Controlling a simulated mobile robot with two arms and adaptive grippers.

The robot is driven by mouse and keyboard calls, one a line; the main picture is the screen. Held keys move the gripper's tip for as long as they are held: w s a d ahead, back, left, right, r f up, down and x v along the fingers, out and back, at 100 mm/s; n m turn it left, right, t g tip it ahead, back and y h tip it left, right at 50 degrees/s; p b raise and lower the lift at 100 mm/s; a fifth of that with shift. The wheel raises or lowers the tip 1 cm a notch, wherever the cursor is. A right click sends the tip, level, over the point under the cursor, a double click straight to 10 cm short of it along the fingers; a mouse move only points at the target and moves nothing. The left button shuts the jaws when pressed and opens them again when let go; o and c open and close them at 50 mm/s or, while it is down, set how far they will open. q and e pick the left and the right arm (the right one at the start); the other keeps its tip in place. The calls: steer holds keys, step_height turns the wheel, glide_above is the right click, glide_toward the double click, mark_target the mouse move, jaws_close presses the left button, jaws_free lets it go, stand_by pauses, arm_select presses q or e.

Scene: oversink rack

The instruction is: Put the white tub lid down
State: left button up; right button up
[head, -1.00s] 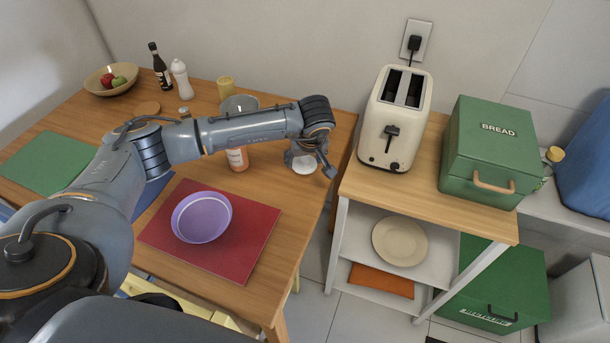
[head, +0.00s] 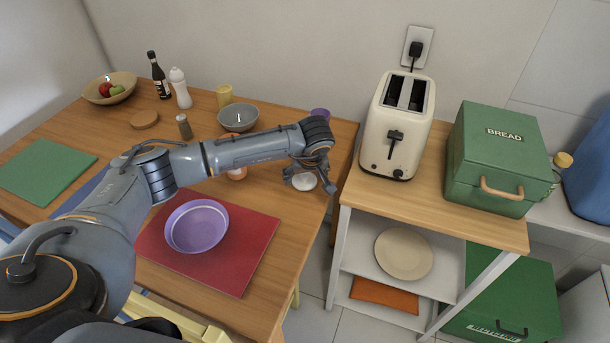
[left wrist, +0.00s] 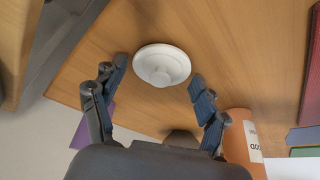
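The white tub lid (head: 304,182) lies on the wooden table near its right edge. In the left wrist view the lid (left wrist: 162,62) is round, with a raised knob facing the camera. My left gripper (head: 308,186) is over the lid, pointing down. In the left wrist view its fingers (left wrist: 159,73) are spread on either side of the lid, with a gap on the left and a narrower one on the right. It looks open and not clamped on the lid. My right gripper is not in view.
An orange container (left wrist: 242,140) stands close to one finger. A purple cup (head: 320,114) is behind the gripper. A purple bowl (head: 197,226) sits on a red mat (head: 242,262). A toaster (head: 398,125) stands on the shelf unit to the right, across a gap.

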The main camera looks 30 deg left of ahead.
arm_select(q)
steer(key=shift+r, duration=0.1)
steer(key=shift+r, duration=0.2)
steer(key=v, duration=1.2)
steer(key=shift+b, duration=0.35)
